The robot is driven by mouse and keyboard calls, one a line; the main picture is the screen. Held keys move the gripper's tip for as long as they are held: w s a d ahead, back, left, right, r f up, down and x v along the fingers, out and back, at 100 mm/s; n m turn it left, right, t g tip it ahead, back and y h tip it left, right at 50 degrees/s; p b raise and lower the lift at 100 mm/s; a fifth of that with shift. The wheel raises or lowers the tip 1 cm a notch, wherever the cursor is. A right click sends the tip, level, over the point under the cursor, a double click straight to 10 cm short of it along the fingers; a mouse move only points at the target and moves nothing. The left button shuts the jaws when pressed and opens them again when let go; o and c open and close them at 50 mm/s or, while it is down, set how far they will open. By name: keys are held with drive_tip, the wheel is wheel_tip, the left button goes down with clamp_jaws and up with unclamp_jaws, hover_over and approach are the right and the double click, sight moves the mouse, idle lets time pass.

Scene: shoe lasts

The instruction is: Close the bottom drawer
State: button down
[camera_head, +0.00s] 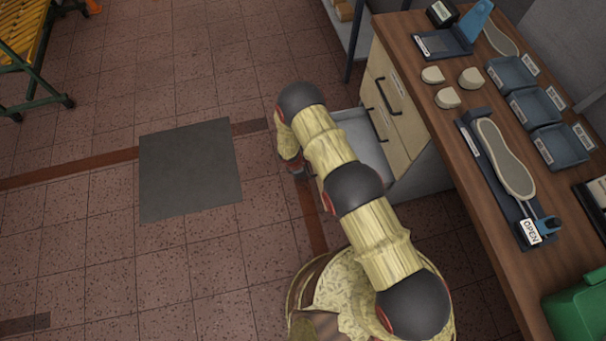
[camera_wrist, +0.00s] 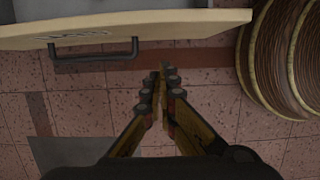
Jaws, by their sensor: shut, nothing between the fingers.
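The bottom drawer (camera_head: 352,122) stands pulled out from the cabinet under the bench; its grey inside shows behind my arm. In the wrist view its pale wooden front (camera_wrist: 200,22) crosses the top, with a dark bar handle (camera_wrist: 94,58) on its outer face. My gripper (camera_wrist: 165,70) is shut and empty. It is on the outer side of the front, to the right of the handle; I cannot tell whether its tips touch the front. In the head view my arm hides the drawer front and the gripper cannot be made out clearly.
The upper drawers (camera_head: 393,96) look shut. The wooden bench top (camera_head: 440,125) holds pale shoe-last pieces (camera_head: 447,98), grey trays (camera_head: 560,147), a sole on a dark board (camera_head: 505,160) and a green box (camera_head: 578,312). A grey mat (camera_head: 190,168) lies on open tiled floor at left.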

drive_tip(key=shift+w+d, duration=0.3)
drive_tip(key=shift+d, duration=0.7)
drive_tip(key=shift+w+d, duration=0.25)
drive_tip(key=shift+d, duration=0.7)
drive_tip(key=shift+d, duration=0.1)
drive_tip(key=w+d+b, duration=0.1)
drive_tip(key=w+d, duration=0.3)
drive_tip(key=d, duration=0.9)
drive_tip(key=w+d+b, duration=0.2)
drive_tip(key=w+d, duration=0.1)
drive_tip(key=d, duration=1)
drive_tip(key=shift+w+d, duration=0.3)
drive_tip(key=shift+w, duration=0.1)
